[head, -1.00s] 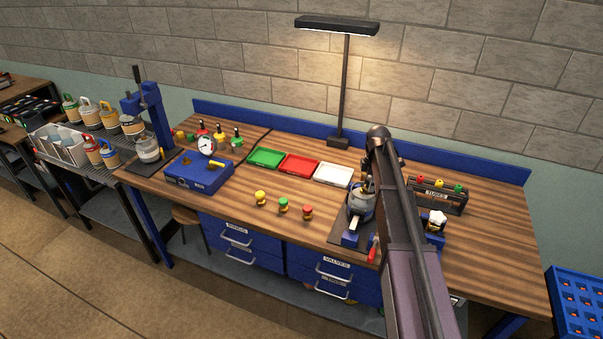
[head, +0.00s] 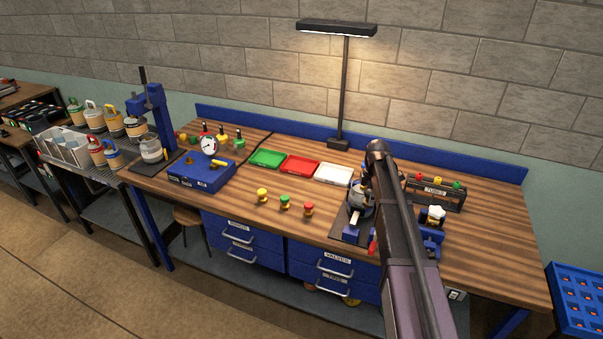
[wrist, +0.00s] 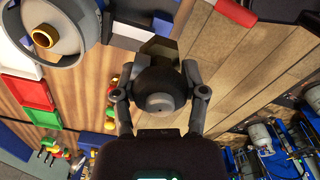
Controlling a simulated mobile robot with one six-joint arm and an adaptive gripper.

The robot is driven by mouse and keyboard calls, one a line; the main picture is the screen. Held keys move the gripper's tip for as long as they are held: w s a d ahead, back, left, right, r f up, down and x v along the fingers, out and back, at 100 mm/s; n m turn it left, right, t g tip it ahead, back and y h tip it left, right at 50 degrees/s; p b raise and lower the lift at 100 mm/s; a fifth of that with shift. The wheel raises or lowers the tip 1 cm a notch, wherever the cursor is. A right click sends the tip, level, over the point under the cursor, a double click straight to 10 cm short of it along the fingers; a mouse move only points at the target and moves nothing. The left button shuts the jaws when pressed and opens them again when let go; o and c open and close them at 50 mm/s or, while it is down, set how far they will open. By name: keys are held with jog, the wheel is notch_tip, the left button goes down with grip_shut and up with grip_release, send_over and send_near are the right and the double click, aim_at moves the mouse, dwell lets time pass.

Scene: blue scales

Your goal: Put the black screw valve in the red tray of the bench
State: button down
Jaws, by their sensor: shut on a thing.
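My gripper (wrist: 159,92) is shut on the black screw valve (wrist: 162,85), a dark round knob with a blocky body beyond it in the wrist view. In the head view my arm hides most of the gripper and the valve, above the right part of the bench. The red tray (head: 298,166) lies on the bench between a green and a white tray and looks empty. It also shows at the left of the wrist view (wrist: 36,93), apart from the valve.
A cylinder collar with a bare brass fitting (wrist: 44,37) is close by at upper left. The green tray (head: 266,158) and white tray (head: 334,174) flank the red one. A lamp post (head: 344,90) stands behind. Loose valves (head: 285,202) lie in front.

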jog(key=shift+s+f+b, duration=0.15)
jog(key=shift+f+b, duration=0.6)
jog(key=shift+f, duration=0.2)
notch_tip(320, 180, down, 6)
jog(key=b, duration=0.5)
jog(key=shift+r+b, duration=0.15)
jog(key=shift+b, duration=0.15)
jog(key=shift+s+d, duration=0.1)
